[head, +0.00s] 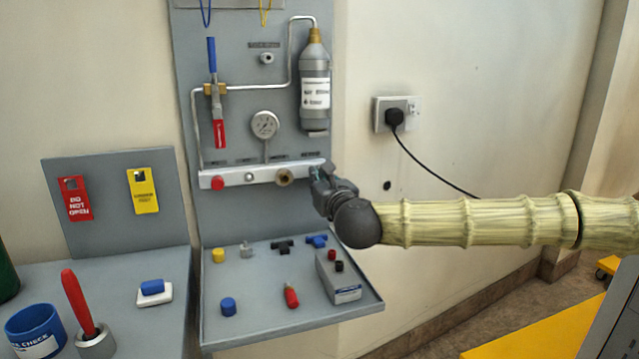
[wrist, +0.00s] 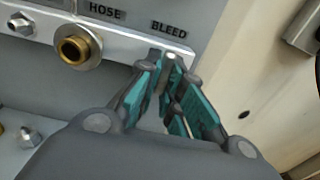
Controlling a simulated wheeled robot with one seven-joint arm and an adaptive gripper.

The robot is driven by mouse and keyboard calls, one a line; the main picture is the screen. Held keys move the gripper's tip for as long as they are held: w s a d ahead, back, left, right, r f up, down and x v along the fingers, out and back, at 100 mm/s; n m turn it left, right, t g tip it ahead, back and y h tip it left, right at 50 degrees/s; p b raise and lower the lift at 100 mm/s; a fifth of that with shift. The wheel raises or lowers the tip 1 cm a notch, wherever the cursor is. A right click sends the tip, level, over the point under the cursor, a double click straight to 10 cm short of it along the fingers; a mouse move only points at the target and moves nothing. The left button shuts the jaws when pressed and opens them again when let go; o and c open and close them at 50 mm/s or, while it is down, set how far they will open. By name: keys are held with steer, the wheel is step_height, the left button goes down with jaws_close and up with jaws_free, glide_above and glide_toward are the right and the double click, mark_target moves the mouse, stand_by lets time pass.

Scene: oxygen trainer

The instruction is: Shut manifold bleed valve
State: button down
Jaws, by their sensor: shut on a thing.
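The manifold (head: 245,174) is a pale metal bar across the grey panel. In the wrist view its right end carries the label BLEED (wrist: 169,30). Under that label, a small part of the bleed valve (wrist: 171,60) shows as pale metal between my fingertips. My gripper (wrist: 167,72) has its teal-padded fingers closed in around it, and they hide most of it. In the head view my gripper (head: 319,178) is at the manifold's right end and covers the valve, so its setting cannot be told.
The brass hose outlet (wrist: 76,46) is just left of my gripper. A pressure gauge (head: 265,124) and a grey cylinder (head: 315,85) are above. Below, a shelf (head: 250,334) holds loose fittings and a small box (head: 338,280). The wall to the right has a plug and cord (head: 394,117).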

stand_by(0.4)
steer(key=c, duration=1.5)
jaws_free()
steer(key=shift+c, duration=0.2)
steer(key=v, duration=1.2)
steer(key=shift+r, duration=0.1)
